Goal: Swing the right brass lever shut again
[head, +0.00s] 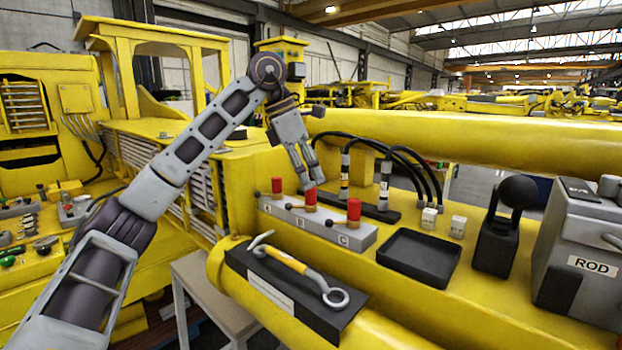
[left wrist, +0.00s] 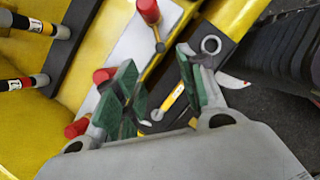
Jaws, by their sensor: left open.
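A grey valve block (head: 325,225) lettered A, B and C stands on the yellow boom. Red-capped valves rise from it: the left one (head: 277,187), the middle one (head: 310,196) and the right one (head: 354,209). Short levers with dark ball ends stick out beside the caps; I cannot tell which is brass. In the left wrist view the right red cap (left wrist: 148,11) shows at the top, with its short lever (left wrist: 159,38). My left gripper (head: 307,184) is open, pointing down just above the middle cap; in the left wrist view its green-padded fingers (left wrist: 158,84) are apart.
Black hoses (head: 400,160) arch behind.

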